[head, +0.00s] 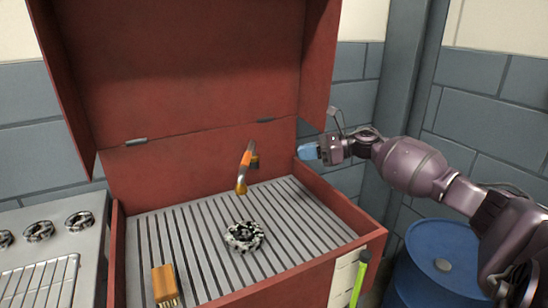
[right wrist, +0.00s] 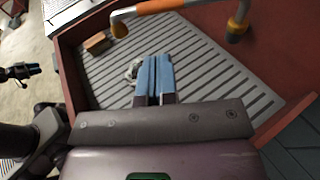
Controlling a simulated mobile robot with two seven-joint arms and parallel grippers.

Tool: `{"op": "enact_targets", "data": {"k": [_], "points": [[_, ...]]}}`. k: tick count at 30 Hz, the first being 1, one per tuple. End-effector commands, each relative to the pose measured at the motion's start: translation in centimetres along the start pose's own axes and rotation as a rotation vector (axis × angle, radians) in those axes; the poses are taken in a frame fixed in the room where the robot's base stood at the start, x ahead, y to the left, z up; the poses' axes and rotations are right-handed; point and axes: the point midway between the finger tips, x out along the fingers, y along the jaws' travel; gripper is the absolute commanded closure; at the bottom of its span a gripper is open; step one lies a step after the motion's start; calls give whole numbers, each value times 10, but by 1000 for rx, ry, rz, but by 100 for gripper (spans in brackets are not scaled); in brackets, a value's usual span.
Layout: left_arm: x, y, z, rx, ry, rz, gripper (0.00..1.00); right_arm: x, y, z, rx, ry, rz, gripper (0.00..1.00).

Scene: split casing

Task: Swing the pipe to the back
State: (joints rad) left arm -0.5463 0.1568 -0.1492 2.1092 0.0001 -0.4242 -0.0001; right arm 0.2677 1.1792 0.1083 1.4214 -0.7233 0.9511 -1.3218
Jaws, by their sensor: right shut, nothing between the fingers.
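The pipe (head: 245,168) is a bent orange tube with yellow ends, rising at the back of the slatted floor inside the red casing. Its free end hangs forward over the slats. In the right wrist view the pipe (right wrist: 160,6) crosses the top edge, beyond my fingers. My right gripper (head: 308,151) has blue fingers, shut with nothing between them. It is over the casing's right wall, to the right of the pipe and apart from it. The fingers also show in the right wrist view (right wrist: 155,66). What looks like my left gripper (right wrist: 33,70) is small and dark at the left; its jaws are unclear.
The red casing (head: 118,255) has a raised lid (head: 185,70). A black-and-white ring (head: 244,236) and a wooden brush (head: 165,284) lie on the slats. A stove (head: 75,255) stands left, a blue barrel (head: 440,260) right. A green-handled tool (head: 360,278) hangs on the front.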

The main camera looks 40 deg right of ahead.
Motion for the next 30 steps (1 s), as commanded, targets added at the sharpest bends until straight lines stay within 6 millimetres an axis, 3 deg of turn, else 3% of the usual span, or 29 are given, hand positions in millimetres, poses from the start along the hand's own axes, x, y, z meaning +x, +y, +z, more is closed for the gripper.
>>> {"op": "enact_targets", "data": {"k": [21, 30], "points": [[7, 3, 6, -5, -6, 2, 57, 114, 0, -1, 1, -1, 2, 100], [8, 0, 4, 8, -1, 4, 57, 135, 0, 0, -1, 0, 0, 100]]}}
